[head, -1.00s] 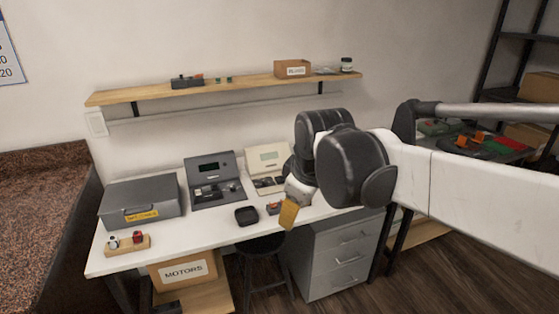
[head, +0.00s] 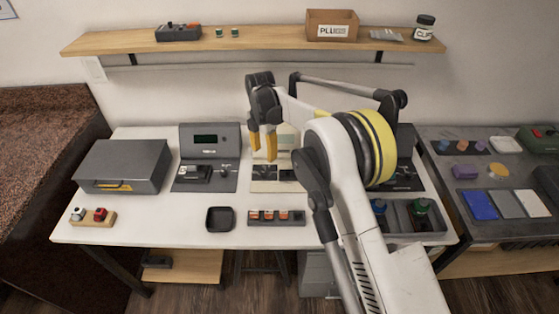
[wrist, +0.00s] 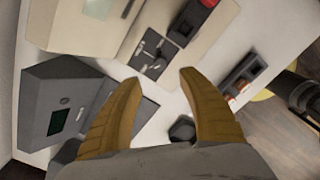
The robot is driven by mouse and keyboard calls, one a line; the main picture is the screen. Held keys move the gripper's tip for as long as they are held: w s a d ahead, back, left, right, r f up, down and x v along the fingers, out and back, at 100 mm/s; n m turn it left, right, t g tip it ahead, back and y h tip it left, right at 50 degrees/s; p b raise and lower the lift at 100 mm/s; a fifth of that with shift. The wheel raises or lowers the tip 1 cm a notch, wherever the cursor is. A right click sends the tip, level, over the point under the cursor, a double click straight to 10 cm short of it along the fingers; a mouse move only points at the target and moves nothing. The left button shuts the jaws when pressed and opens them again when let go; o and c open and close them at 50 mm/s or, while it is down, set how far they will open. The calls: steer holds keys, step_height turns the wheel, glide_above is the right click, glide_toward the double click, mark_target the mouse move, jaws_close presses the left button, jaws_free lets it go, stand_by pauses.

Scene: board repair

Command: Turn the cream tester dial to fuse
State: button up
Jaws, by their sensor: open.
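The cream tester (head: 285,136) stands on the white table, partly hidden by my gripper and arm in the head view. In the wrist view its cream body (wrist: 130,35) is at the top, with a dark control panel (wrist: 153,55) beyond my fingertips. I cannot make out for certain which small part is the dial or where it points. My gripper (head: 263,150) has its yellow fingers apart and empty, pointing down in front of the cream tester.
A dark grey tester (head: 210,142) and a grey case (head: 123,163) stand to the left. A small black tray (head: 220,218) and a strip of orange parts (head: 276,218) lie in front. A shelf (head: 270,40) runs above. Another dark unit is partly behind my arm on the right.

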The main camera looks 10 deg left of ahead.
mark_target(264, 173)
steer(key=f+b, duration=0.1)
steer(key=f, duration=0.4)
steer(key=f+b, duration=0.2)
steer(key=f, duration=0.3)
steer(key=shift+s+a+f, duration=0.1)
steer(key=shift+s+f, duration=0.1)
steer(key=shift+f, duration=0.05)
jaws_close()
